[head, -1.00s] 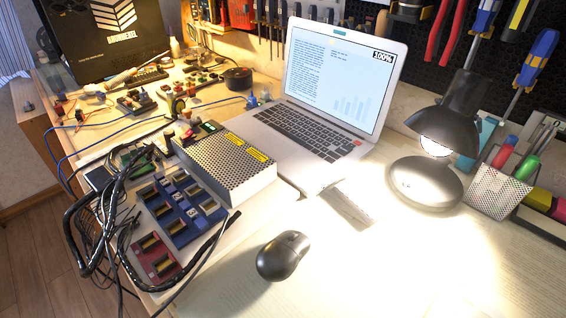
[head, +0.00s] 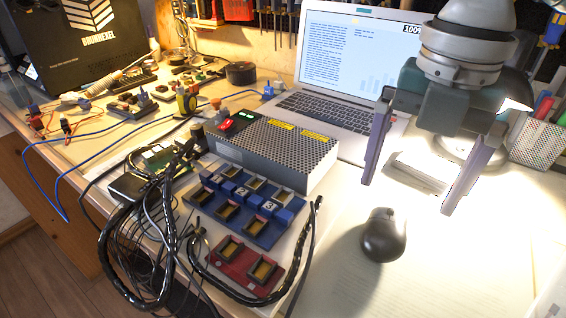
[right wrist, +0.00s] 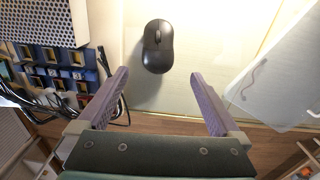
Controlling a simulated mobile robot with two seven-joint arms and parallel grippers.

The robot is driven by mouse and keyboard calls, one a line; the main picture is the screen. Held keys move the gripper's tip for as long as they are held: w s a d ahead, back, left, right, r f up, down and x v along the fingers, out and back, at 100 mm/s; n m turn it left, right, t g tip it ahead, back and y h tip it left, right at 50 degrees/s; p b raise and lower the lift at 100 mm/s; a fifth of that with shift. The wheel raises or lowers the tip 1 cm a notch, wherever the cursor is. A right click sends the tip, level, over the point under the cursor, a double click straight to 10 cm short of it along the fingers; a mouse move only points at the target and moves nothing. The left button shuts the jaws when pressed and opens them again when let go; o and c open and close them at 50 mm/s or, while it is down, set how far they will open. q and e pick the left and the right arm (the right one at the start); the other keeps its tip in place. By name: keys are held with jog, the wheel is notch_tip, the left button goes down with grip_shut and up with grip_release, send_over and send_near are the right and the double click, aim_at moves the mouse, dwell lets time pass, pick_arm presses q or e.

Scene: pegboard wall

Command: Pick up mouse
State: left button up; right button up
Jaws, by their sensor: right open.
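The black computer mouse (head: 384,235) lies on the lit desk top, in front of the laptop and right of the perforated metal box. My right gripper (head: 412,198) is open and empty in the head view, above the desk and nearer the laptop than the mouse in the picture. In the right wrist view the mouse (right wrist: 157,46) lies beyond the two purple fingers of the right gripper (right wrist: 166,82), in line with the gap between them and apart from both. My left gripper is not in view.
The perforated power box (head: 270,150), blue module board (head: 240,210) and black cables (head: 160,240) lie left of the mouse. The laptop (head: 335,115) stands behind. A desk lamp (head: 515,90) is partly hidden by my arm.

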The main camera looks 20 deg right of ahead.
aim_at(389, 223)
jog(key=shift+w+d+r+n, duration=0.25)
jog(key=shift+w+n, duration=0.05)
jog(key=shift+w, duration=0.05)
jog(key=shift+f, duration=0.15)
notch_tip(389, 223, down, 9)
jog(key=b, duration=0.3)
jog(key=shift+w+a+f, duration=0.1)
jog(key=shift+a+f, duration=0.05)
jog(key=shift+f, duration=0.05)
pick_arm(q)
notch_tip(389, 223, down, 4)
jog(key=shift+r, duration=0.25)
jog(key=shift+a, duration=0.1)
pick_arm(e)
jog(key=c, duration=1.3)
jog(key=shift+c, duration=0.2)
jog(key=shift+r, duration=0.1)
